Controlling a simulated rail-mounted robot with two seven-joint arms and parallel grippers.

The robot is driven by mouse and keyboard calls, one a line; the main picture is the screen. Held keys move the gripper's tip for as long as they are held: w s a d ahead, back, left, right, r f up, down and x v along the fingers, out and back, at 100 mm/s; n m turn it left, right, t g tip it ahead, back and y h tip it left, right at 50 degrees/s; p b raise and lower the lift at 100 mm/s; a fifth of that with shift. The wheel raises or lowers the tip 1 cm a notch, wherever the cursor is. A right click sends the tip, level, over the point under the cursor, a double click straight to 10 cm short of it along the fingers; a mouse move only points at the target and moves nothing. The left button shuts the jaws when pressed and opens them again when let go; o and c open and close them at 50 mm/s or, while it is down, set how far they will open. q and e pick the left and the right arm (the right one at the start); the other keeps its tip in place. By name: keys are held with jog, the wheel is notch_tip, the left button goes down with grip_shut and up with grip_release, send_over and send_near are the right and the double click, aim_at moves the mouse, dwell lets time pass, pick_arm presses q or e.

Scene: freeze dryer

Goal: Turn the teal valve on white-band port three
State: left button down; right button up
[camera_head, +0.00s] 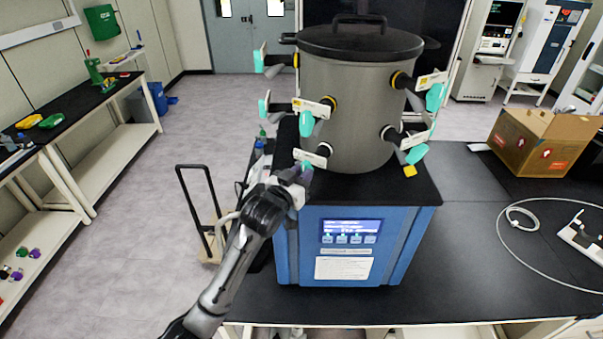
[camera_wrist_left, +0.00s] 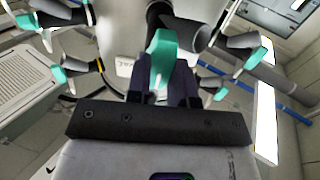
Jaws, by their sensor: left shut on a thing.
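The grey drum chamber (camera_head: 350,105) carries several ports with teal valves. My left gripper (camera_head: 302,170) is at the lower front-left port, below a white label tag (camera_head: 312,158). It is shut on the teal valve (camera_wrist_left: 163,55), which stands between its two dark fingers (camera_wrist_left: 163,85) in the left wrist view. In the head view the gripper mostly hides this valve. The port's band (camera_head: 324,148) looks pale; its number is unreadable. Other teal valves hang above it (camera_head: 307,124) and at the lower right (camera_head: 416,154). My right gripper is not in view.
The chamber stands on a blue freeze dryer (camera_head: 350,265) with a lit screen. Neighbouring valves surround the gripper closely. A cardboard box (camera_head: 540,140) and a looped white hose (camera_head: 522,219) are on the right of the bench. A black-handled cart (camera_head: 207,235) stands left.

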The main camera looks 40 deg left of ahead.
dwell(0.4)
pick_arm(q)
jog(key=c, duration=1)
grip_release()
jog(key=s+d+b, duration=0.2)
jog(key=s+b, duration=0.1)
jog(key=s, duration=1)
jog(key=shift+s, duration=0.3)
